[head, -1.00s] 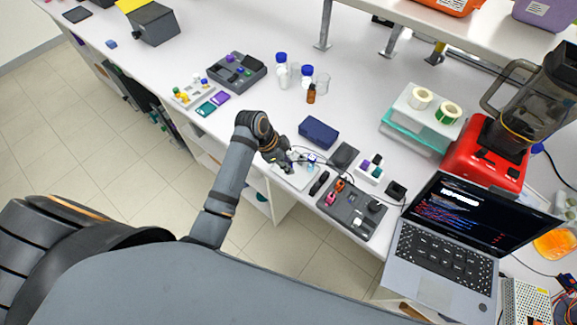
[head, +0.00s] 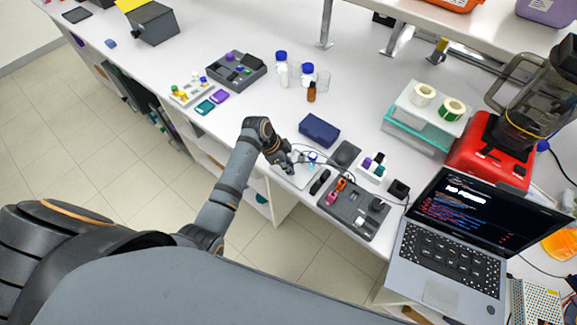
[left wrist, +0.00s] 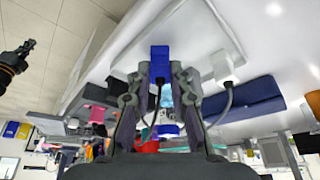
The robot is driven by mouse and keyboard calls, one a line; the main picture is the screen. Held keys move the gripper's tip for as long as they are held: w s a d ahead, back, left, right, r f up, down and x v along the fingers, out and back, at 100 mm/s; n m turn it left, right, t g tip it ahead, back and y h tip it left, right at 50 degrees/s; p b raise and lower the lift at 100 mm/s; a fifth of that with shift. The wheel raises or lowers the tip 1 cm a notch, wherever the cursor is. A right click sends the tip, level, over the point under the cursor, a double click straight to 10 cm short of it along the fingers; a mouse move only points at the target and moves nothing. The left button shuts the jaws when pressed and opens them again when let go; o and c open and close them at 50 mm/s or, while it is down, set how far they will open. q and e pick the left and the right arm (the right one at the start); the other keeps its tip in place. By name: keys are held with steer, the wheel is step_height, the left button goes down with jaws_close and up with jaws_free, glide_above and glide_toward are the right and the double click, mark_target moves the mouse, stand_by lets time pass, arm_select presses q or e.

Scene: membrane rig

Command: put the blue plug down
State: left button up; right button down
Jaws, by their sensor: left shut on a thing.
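My left gripper (head: 287,168) is over a small white board (head: 299,181) near the bench's front edge. In the left wrist view, the fingers (left wrist: 160,82) are shut on the blue plug (left wrist: 159,62), which stands out beyond the fingertips. In the head view the plug is too small and covered to make out. I cannot tell whether the plug touches the board. Another small blue part (head: 312,156) shows just right of the gripper.
A navy case (head: 319,130) lies behind the board and a dark square pad (head: 345,154) to its right. A grey tray (head: 355,211) and the laptop (head: 440,255) stand farther right. Thin black cables run close to the gripper.

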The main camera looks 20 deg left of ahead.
arm_select(q)
steer(key=o, duration=0.9)
steer(key=shift+c, duration=0.2)
steer(key=b+v, duration=0.2)
steer(key=v, duration=1)
steer(key=shift+s, duration=0.15)
